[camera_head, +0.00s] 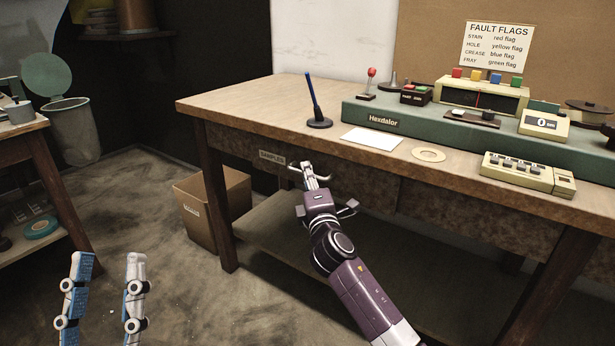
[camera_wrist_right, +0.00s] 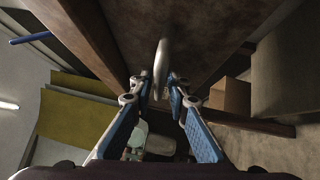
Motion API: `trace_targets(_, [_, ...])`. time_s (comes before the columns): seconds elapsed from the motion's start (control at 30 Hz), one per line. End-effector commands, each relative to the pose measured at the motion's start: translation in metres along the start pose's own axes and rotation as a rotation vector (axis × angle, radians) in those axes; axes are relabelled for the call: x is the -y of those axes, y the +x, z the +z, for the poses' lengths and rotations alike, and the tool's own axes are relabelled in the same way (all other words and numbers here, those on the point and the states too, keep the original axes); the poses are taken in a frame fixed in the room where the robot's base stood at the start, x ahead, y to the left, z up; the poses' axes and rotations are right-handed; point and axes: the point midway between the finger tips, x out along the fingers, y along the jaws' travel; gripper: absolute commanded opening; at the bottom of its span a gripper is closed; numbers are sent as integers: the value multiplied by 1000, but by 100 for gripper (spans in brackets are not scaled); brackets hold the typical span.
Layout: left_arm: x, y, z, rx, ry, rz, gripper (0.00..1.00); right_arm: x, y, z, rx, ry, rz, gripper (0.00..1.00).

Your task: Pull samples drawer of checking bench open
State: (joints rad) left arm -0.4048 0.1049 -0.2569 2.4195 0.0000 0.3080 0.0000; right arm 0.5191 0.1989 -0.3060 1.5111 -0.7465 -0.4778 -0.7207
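The checking bench (camera_head: 225,105) is a wooden table at the right. Its samples drawer (camera_head: 246,142) is in the front, with a small "SAMPLES" label (camera_head: 271,157), and looks flush with the bench front. My right gripper (camera_head: 311,175) is at the drawer's pale bar handle (camera_head: 295,166). My left gripper (camera_head: 103,262) is open and empty, low at the left, away from the bench.
A cardboard box (camera_head: 213,208) stands on the floor by the bench's left leg. A lower shelf (camera_head: 290,235) runs under the bench. A side table (camera_head: 30,127) and a bin (camera_head: 72,133) are at the left.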

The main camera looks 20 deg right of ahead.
Motion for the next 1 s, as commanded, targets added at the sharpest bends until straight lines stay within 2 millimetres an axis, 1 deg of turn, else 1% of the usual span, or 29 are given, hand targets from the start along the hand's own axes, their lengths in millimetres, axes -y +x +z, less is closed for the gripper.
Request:
trace_targets(0.23, [0, 0, -1, -3, 0, 0, 40, 0, 0, 0, -1, 1, 0, 16])
trace_targets(0.37, [0, 0, 0, -2, 0, 0, 40, 0, 0, 0, -1, 1, 0, 1])
trace_targets(0.4, [0, 0, 0, -2, 0, 0, 40, 0, 0, 0, 0, 1, 0, 0])
trace_targets(0.87, [0, 0, 0, 1, 0, 0, 40, 0, 0, 0, -1, 1, -1, 0])
trace_targets(1.0, [0, 2, 4, 20, 1, 0, 40, 0, 0, 0, -1, 1, -2, 0])
